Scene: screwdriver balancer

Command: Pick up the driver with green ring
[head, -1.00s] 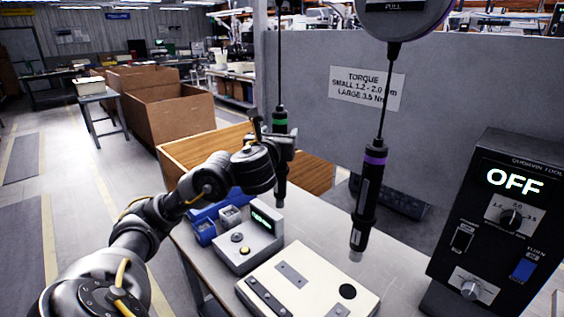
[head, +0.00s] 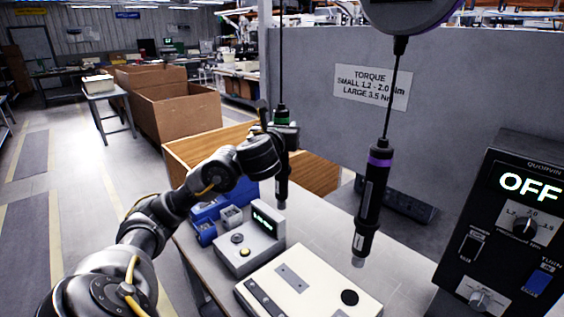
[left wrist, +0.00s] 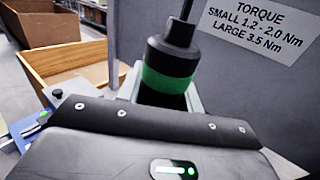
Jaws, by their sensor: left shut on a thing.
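The driver with the green ring (head: 282,117) hangs upright on its cord over the bench, left of the other driver. My left gripper (head: 283,138) is shut on it, just below the green ring. The driver with the purple ring (head: 373,190) hangs free to the right, tilted slightly. My right gripper is not in view.
A control box reading OFF (head: 505,235) stands at the right. A grey panel with a torque sign (head: 371,87) stands behind. A wooden box (head: 190,150) is at the left.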

